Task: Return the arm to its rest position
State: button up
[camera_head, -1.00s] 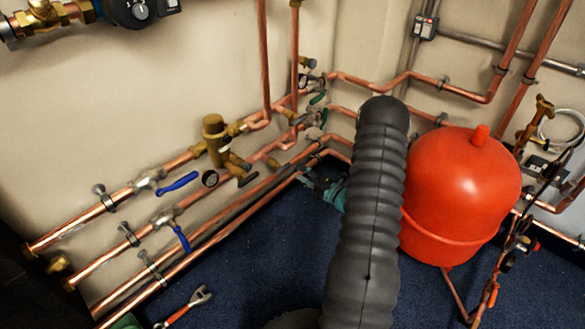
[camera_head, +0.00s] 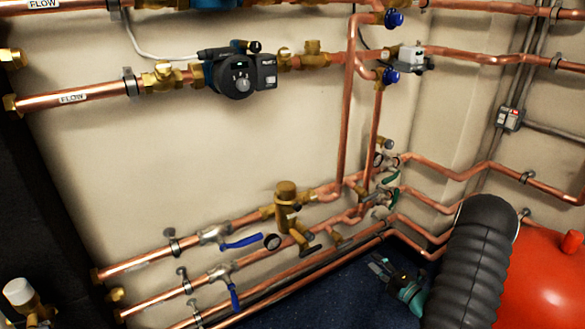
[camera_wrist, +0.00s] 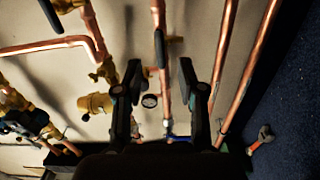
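My gripper (camera_head: 380,268) shows at the lower right of the head view, low by the wall corner near the lower copper pipes, above the blue floor. In the wrist view my gripper (camera_wrist: 160,74) has its two dark fingers spread apart with nothing held between them. Copper pipes and a small round gauge (camera_wrist: 150,101) show behind the gap. My arm's dark ribbed sleeve hides part of the corner in the head view.
A red tank (camera_head: 545,285) stands right of my arm. Lower pipes carry blue-handled valves (camera_head: 243,241) and a brass fitting (camera_head: 287,194). A dark pump (camera_head: 235,80) sits on the upper pipe.

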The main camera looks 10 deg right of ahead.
jog(key=s+a+f+n+g+y, duration=0.45)
jog(key=a+n, duration=0.25)
jog(key=n, duration=0.3)
jog(key=s+a+r+n+g, duration=0.9)
jog(key=s+n+g, duration=0.1)
jog(key=n, duration=0.8)
jog(key=s+a+r+n+t+h, duration=0.1)
jog(key=s+a+r+n+h, duration=0.2)
jog(key=r+n, duration=0.4)
jog(key=s+a+r+n+t+h, duration=0.1)
jog(key=s+a+r+n+h, duration=0.2)
jog(key=r+n, duration=0.5)
jog(key=s+a+r+n+t+h, duration=0.1)
jog(key=s+a+r+n+h, duration=0.3)
jog(key=r, duration=0.7)
jog(key=s+n, duration=0.2)
jog(key=n, duration=0.1)
jog(key=shift+s+n+h, duration=0.3)
jog(key=shift+s+h, duration=0.05)
